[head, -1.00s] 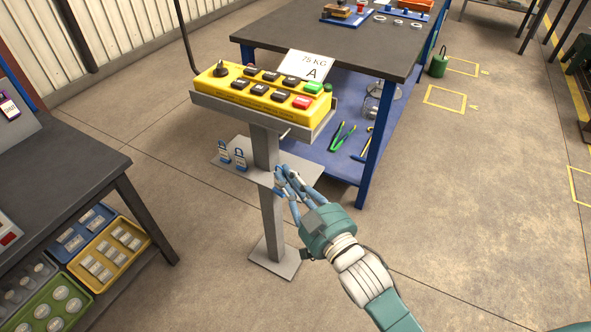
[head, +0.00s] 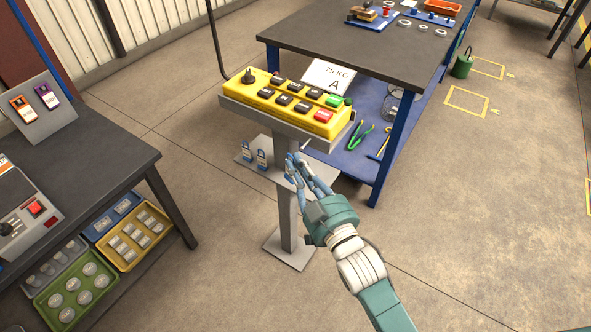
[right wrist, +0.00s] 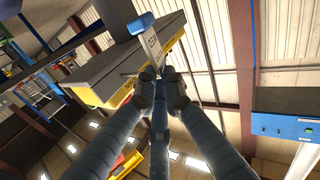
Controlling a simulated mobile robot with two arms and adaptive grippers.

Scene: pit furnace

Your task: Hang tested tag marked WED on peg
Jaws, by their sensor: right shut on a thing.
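My right gripper (head: 291,168) is beside the control pedestal, at its small shelf. In the right wrist view its fingers (right wrist: 160,78) are shut on a small white tag (right wrist: 153,43) with a blue end. The tag's lettering is too small to read for certain. Two blue-and-white tag-like pieces (head: 262,158) stand on the shelf, left of the gripper. An orange tag (head: 23,108) and a purple tag (head: 46,96) are on a sloping grey board (head: 50,124) at the left. No bare peg can be made out. My left gripper is not in view.
The yellow button box (head: 285,99) is on the pedestal, just above my right gripper. A dark workbench (head: 370,45) stands behind it. At the left, a dark table (head: 110,150) has bins below, including a yellow bin (head: 112,262). Open floor lies between.

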